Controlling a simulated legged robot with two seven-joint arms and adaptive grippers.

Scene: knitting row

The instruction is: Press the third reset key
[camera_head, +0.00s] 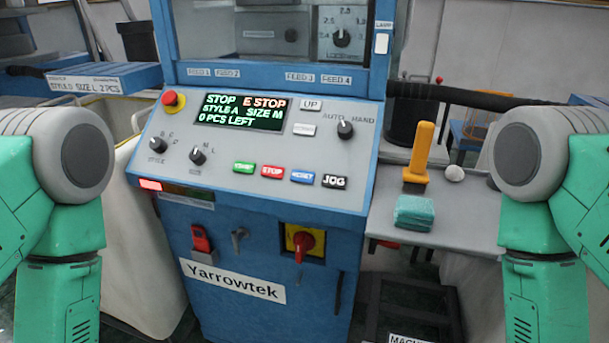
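The blue reset key (302,176) sits on the sloped grey panel (340,189) of a blue knitting machine. It is third in a row, after a green start key (244,167) and a red stop key (272,171), with a black JOG key (334,181) to its right. No other reset key shows on this panel. The display (239,112) reads STOP, E STOP, STYLE A, SIZE M, 0 PCS LEFT. Links of my arms show at both side edges, well away from the keys. Neither gripper is in the picture.
A red emergency stop button (170,100) stands at the panel's upper left. Knobs, including the AUTO/HAND knob (345,129), stand up from the panel. A grey side shelf (470,215) at right holds a yellow-handled tool (420,150) and a teal folded cloth (414,211).

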